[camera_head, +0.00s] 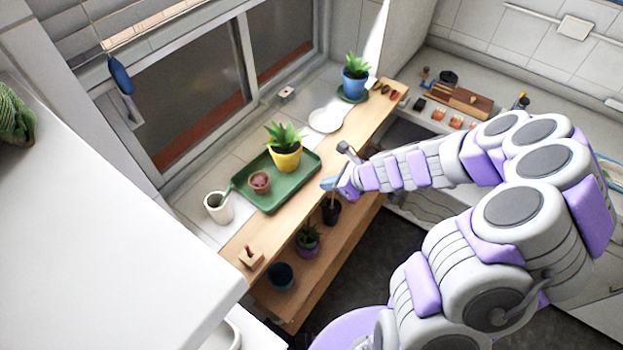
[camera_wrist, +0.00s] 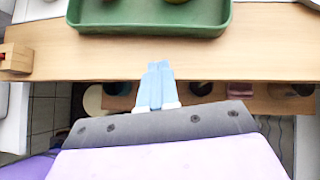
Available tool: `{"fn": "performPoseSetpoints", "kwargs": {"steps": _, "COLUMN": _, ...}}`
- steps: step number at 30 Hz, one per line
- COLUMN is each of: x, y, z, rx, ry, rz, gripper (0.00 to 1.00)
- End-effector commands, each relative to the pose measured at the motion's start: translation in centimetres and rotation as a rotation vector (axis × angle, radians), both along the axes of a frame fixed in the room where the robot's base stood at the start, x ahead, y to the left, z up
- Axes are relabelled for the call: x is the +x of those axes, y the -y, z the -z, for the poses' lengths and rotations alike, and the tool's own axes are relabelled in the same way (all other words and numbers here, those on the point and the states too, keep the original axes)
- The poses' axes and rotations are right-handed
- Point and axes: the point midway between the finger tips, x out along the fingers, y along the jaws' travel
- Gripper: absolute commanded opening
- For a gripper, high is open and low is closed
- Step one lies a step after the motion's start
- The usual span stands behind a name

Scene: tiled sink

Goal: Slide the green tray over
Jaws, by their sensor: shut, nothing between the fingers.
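The green tray (camera_head: 293,192) lies on the wooden counter by the window in the head view. It holds a yellow pot (camera_head: 286,159) with a green plant and a small brownish pot (camera_head: 260,182). In the wrist view the near rim of the tray (camera_wrist: 150,28) crosses the top. My gripper (camera_head: 328,184) is beside the tray's right end in the head view, over the counter's front edge. In the wrist view its light blue fingers (camera_wrist: 156,78) are together and empty, pointing toward the tray, with a strip of bare wood between.
A white cup (camera_head: 218,208) stands left of the tray. A white plate (camera_head: 325,120) and a blue pot (camera_head: 355,78) with a plant stand beyond it. A small wooden block (camera_head: 250,258) sits near the counter's left end. Shelves below hold several pots.

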Motion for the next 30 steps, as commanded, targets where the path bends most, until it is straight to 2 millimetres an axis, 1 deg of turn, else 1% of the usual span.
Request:
{"fn": "performPoseSetpoints", "kwargs": {"steps": 1, "x": 0.2, "y": -0.7, "z": 0.8, "rx": 0.002, "ry": -0.004, "rz": -0.004, "gripper": 0.00}}
{"fn": "performPoseSetpoints", "kwargs": {"steps": 3, "x": 0.6, "y": -1.5, "z": 1.7, "rx": 0.003, "ry": -0.003, "rz": -0.006, "gripper": 0.00}}
{"fn": "performPoseSetpoints", "kwargs": {"steps": 5, "x": 1.0, "y": -2.2, "z": 1.4, "rx": 0.001, "ry": 0.000, "rz": -0.006, "gripper": 0.00}}
{"fn": "performPoseSetpoints", "kwargs": {"steps": 12, "x": 2.1, "y": -4.1, "z": 1.3, "rx": 0.000, "ry": 0.001, "rz": -0.004, "gripper": 0.00}}
{"fn": "performPoseSetpoints", "kwargs": {"steps": 16, "x": 2.4, "y": -4.6, "z": 1.3, "rx": 0.000, "ry": 0.001, "rz": -0.004, "gripper": 0.00}}
{"fn": "performPoseSetpoints", "kwargs": {"steps": 30, "x": 2.6, "y": -4.9, "z": 1.3, "rx": 0.000, "ry": 0.001, "rz": -0.004, "gripper": 0.00}}
